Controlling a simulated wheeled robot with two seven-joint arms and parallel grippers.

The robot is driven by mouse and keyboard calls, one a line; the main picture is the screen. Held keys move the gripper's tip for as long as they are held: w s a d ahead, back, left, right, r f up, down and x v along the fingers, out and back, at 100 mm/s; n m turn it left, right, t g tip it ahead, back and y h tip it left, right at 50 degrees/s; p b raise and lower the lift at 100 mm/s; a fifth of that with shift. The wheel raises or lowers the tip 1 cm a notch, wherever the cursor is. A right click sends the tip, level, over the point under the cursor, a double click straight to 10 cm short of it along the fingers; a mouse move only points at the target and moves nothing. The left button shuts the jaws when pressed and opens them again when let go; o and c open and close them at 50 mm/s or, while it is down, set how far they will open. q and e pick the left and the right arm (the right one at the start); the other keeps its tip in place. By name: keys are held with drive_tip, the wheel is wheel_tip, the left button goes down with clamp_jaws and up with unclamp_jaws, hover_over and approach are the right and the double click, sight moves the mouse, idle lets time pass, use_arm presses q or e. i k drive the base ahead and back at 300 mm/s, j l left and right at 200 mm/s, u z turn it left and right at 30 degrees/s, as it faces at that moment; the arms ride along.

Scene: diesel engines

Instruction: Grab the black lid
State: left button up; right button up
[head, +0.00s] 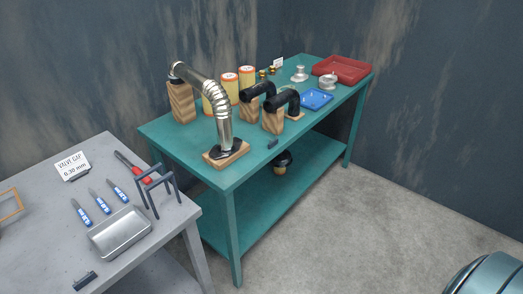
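A dark, rounded black thing (283,158) sits on the lower shelf of the teal table, with a small tan part showing under it. It may be the black lid, but it is small and partly shaded, so I cannot tell for sure. No other thing in the head view reads clearly as a black lid. Neither of my grippers is in view.
The teal table (185,150) holds a silver bent pipe (222,110), black elbows (283,101), filters, a blue tray (316,99) and a red tray (345,68). The grey bench (150,243) holds tools and a metal tray (120,233). Floor (340,235) in front is clear.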

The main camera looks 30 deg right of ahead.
sight(283, 159)
drive_tip(key=i+l+u, duration=0.1)
drive_tip(key=l, duration=0.2)
drive_tip(key=i+l+u, duration=0.25)
drive_tip(key=l, duration=0.4)
drive_tip(key=i+l+u, duration=0.15)
drive_tip(key=l+u, duration=0.25)
drive_tip(key=l, duration=0.9)
drive_tip(key=l+u, duration=0.3)
drive_tip(key=l, duration=1.55)
drive_tip(key=k+l+u, duration=0.15)
drive_tip(key=l, duration=0.55)
